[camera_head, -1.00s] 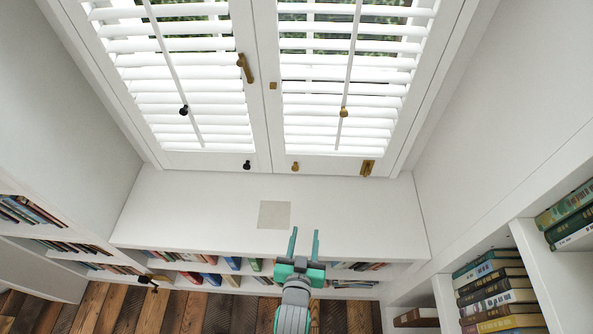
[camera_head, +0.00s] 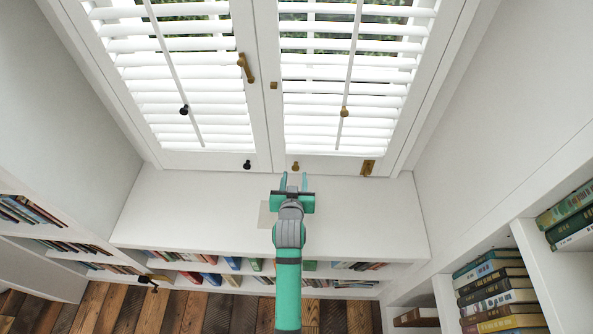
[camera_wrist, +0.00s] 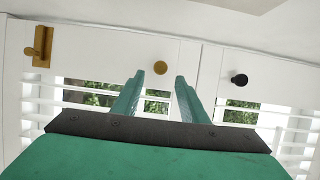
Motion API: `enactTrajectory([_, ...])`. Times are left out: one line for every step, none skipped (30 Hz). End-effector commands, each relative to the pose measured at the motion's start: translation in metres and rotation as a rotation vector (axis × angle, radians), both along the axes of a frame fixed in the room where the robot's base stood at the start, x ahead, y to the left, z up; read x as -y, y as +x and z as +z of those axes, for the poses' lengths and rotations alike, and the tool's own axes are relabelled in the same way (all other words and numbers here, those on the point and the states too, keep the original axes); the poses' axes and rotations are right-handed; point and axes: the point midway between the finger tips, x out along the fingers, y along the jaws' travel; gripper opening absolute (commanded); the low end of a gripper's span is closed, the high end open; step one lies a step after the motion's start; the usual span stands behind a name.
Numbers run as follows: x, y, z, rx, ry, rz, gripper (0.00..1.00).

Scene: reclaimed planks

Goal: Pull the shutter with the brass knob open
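The right shutter (camera_head: 340,164) is a white louvred panel and looks shut in its frame. Its brass knob (camera_head: 295,166) sits low on the bottom rail, near the middle seam; it also shows in the wrist view (camera_wrist: 160,68). The left shutter (camera_head: 205,160) carries a black knob (camera_head: 247,164), seen in the wrist view (camera_wrist: 239,80). My gripper (camera_head: 293,182) is open and empty, just in front of the brass knob. In the wrist view the knob shows between the fingertips (camera_wrist: 160,78), beyond them and not clearly touched.
A brass latch (camera_head: 367,168) is on the right shutter's lower corner. A brass handle (camera_head: 245,68) is at the centre seam. The white sill (camera_head: 370,215) is clear apart from a beige square (camera_head: 265,214). Bookshelves stand below and at both sides.

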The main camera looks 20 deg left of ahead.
Motion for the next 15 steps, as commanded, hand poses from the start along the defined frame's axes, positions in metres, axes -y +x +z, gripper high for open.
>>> enactTrajectory([-0.002, 0.009, -0.003, -0.001, -0.001, 0.000, 0.40])
enactTrajectory([-0.004, 0.013, -0.005, 0.000, 0.000, 0.000, 0.40])
enactTrajectory([-0.005, 0.019, -0.008, -0.001, 0.000, 0.000, 0.40])
enactTrajectory([-0.006, 0.023, -0.009, 0.000, 0.000, 0.000, 0.40])
enactTrajectory([-0.007, 0.027, -0.011, 0.000, 0.001, 0.000, 0.40])
enactTrajectory([-0.008, 0.031, -0.013, 0.000, 0.001, 0.000, 0.40])
enactTrajectory([-0.009, 0.034, -0.015, -0.001, 0.001, 0.000, 0.40])
enactTrajectory([-0.010, 0.037, -0.016, -0.001, 0.000, -0.001, 0.40])
enactTrajectory([-0.011, 0.040, -0.017, 0.000, 0.001, -0.001, 0.40])
enactTrajectory([-0.011, 0.042, -0.017, 0.000, 0.001, -0.002, 0.40])
enactTrajectory([-0.011, 0.043, -0.018, 0.000, 0.001, -0.002, 0.40])
enactTrajectory([-0.012, 0.045, -0.019, 0.001, 0.002, -0.002, 0.40])
enactTrajectory([-0.012, 0.046, -0.019, 0.001, 0.002, -0.002, 0.40])
enactTrajectory([-0.012, 0.047, -0.020, 0.001, 0.002, -0.002, 0.40])
enactTrajectory([-0.012, 0.047, -0.020, 0.001, 0.002, -0.002, 0.40])
